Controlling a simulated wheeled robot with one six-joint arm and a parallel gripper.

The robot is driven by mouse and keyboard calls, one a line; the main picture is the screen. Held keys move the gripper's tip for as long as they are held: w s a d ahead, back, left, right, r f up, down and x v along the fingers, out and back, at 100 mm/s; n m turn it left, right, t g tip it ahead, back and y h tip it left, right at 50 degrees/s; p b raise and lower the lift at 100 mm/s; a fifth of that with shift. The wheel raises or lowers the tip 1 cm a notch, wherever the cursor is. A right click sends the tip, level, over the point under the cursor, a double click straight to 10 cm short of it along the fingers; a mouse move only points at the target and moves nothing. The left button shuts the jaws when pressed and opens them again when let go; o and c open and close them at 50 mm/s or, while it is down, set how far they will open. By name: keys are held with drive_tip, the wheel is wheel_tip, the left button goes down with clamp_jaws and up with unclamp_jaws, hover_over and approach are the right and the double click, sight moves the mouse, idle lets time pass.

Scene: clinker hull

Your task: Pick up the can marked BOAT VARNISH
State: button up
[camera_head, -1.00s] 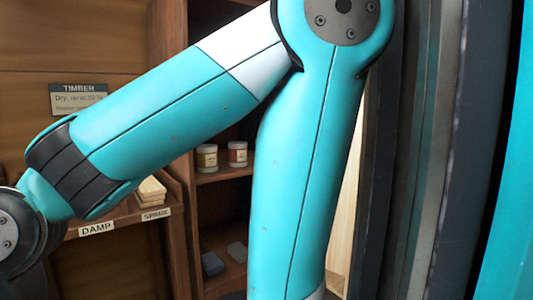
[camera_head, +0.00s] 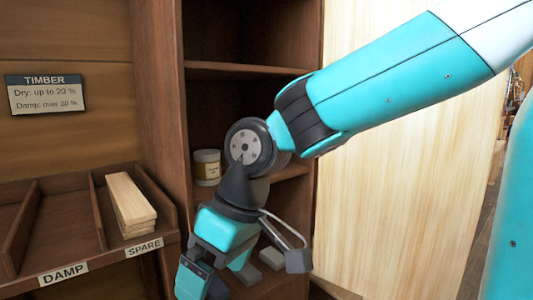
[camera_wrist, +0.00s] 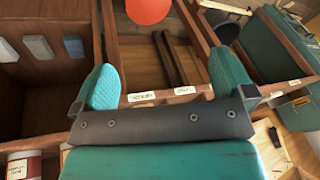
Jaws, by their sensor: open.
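In the head view a white can with a pale yellowish label (camera_head: 207,168) stands upright on the middle shelf of the brown cupboard, left of my wrist. Its lettering is too small to read. I cannot tell which can is BOAT VARNISH. My gripper (camera_wrist: 164,68) is open and empty, its two teal fingers wide apart. In the head view my gripper (camera_head: 198,262) hangs low in front of the cupboard, below shelf level.
The cupboard's upright edge (camera_head: 170,120) and shelves bound the space. Left is a bin labelled DAMP and SPARE (camera_head: 102,259), with timber strips (camera_head: 130,203). Grey blocks (camera_head: 271,258) lie low in the cupboard. In the wrist view a red-orange ball (camera_wrist: 148,9) shows beyond the fingers.

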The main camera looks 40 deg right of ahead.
drive_tip(key=w+d+r+m+t+p, duration=0.1)
drive_tip(key=w+d+r, duration=0.2)
drive_tip(key=w, duration=0.2)
drive_tip(key=w+d+r+m+t+h+p, duration=0.1)
drive_tip(key=w+d+r+p, duration=0.15)
drive_tip(key=w, duration=0.25)
drive_tip(key=w+d+r+m+t+p, duration=0.1)
drive_tip(key=w+d+r, duration=0.1)
drive_tip(key=w+r, duration=0.25)
drive_tip(key=w+d+r+m+t+h+p, duration=0.1)
drive_tip(key=w+d+r+m+h+p, duration=0.15)
drive_tip(key=w+d, duration=0.55)
drive_tip(key=w+d+r+m+t+h+p, duration=0.15)
drive_tip(key=w+d+r, duration=0.25)
drive_tip(key=w+d, duration=0.4)
drive_tip(key=w+d+f, duration=0.2)
drive_tip(key=f, duration=0.1)
drive_tip(key=d+f, duration=0.1)
drive_tip(key=shift+w+d+f, duration=0.25)
drive_tip(key=shift+w+d, duration=0.05)
drive_tip(key=shift+w, duration=0.1)
drive_tip(key=shift+p+x, duration=0.3)
drive_tip(key=shift+x, duration=2.8)
drive_tip(key=shift+a, duration=0.1)
drive_tip(key=c, duration=1.1)
drive_tip(key=shift+r, duration=0.15)
